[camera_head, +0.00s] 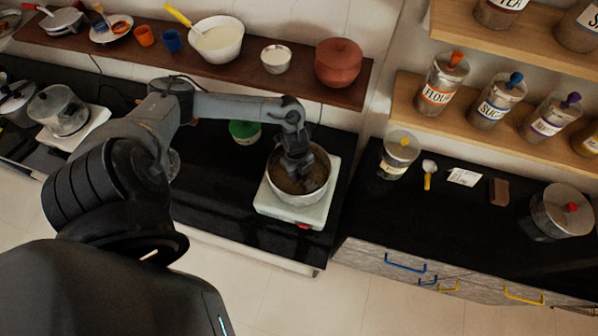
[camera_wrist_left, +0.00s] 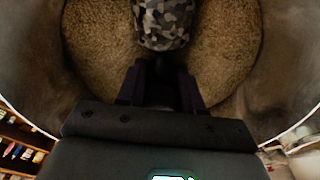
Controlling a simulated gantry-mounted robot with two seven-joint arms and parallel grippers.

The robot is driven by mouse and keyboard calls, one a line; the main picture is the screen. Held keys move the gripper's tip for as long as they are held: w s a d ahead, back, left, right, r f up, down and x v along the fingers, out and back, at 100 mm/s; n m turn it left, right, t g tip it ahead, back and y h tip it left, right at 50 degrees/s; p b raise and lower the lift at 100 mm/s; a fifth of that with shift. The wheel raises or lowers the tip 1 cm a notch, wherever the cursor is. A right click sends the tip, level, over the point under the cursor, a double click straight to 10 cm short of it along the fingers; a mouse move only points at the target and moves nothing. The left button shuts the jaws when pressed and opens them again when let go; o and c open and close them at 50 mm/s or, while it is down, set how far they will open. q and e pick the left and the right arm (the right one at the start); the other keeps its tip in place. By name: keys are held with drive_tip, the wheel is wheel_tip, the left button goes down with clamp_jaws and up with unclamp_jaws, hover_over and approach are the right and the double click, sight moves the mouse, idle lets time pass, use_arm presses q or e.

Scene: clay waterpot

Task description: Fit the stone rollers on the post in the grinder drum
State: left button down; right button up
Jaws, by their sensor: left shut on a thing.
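The grinder drum (camera_head: 314,197) is a round metal pot on a cream base (camera_head: 325,212) on the black counter. My left gripper (camera_head: 296,170) reaches down into it. In the left wrist view, the gripper (camera_wrist_left: 160,78) is shut on the stone rollers (camera_wrist_left: 98,50), at their speckled grey middle hub (camera_wrist_left: 163,25). The brown, grainy stones lie on both sides of that hub, inside the drum wall (camera_wrist_left: 30,75). The post is hidden under the rollers, so I cannot tell whether they sit on it. My right gripper is not in view.
A green container (camera_head: 243,131) stands behind and left of the drum. A wooden shelf (camera_head: 180,62) with bowls and a clay pot (camera_head: 339,63) runs along the wall. A jar (camera_head: 399,155) stands to the right, past a gap between counters.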

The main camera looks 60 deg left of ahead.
use_arm(q)
drive_tip(key=shift+w, duration=0.1)
drive_tip(key=shift+c, duration=0.5)
unclamp_jaws()
drive_tip(key=shift+r, duration=0.1)
wheel_tip(320, 180, up, 13)
drive_tip(key=p, duration=1.3)
drive_tip(key=shift+r+p, duration=0.3)
drive_tip(key=shift+r, duration=0.75)
